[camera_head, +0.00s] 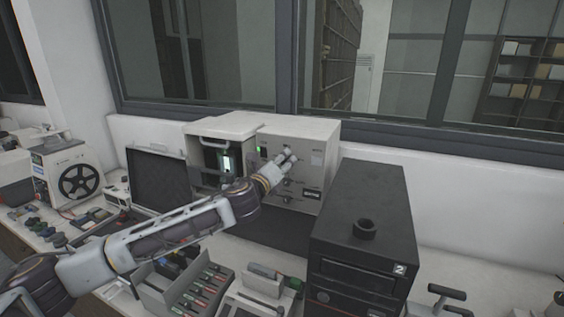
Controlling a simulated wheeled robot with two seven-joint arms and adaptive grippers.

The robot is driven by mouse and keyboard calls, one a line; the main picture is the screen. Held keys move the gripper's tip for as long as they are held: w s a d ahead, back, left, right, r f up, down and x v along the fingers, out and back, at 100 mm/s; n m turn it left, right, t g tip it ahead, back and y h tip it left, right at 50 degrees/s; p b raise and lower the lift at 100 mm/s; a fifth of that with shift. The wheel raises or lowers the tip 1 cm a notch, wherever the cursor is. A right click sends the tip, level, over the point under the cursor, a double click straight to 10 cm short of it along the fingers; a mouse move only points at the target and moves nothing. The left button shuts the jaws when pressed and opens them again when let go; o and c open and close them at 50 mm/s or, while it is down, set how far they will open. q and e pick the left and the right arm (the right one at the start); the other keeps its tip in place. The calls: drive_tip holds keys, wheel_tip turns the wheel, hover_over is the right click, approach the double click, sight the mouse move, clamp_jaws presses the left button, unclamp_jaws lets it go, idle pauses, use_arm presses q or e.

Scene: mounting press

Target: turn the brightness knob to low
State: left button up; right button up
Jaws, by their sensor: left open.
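A pale grey machine (325,150) stands against the wall below the window, with a front panel of small dark knobs, a green light and a dark label. Small knobs (286,198) show low on the panel. The panel's lettering is too small to read, so I cannot tell which knob is the brightness knob. My left gripper (289,157) is at the upper middle of the panel, fingers pointing at it. It is open. Its fingers cover part of the panel, and I cannot tell whether they touch a knob. My right gripper is not in view.
A black cabinet (390,215) marked 2 stands at the right of the machine. A tray of screwdrivers (165,292) is at the front. A dark screen (158,178) and a reel device (75,180) are at the left.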

use_arm(q)
drive_tip(key=shift+w+d, duration=0.25)
drive_tip(key=shift+w, duration=0.25)
drive_tip(key=shift+c, duration=0.3)
drive_tip(key=c, duration=1)
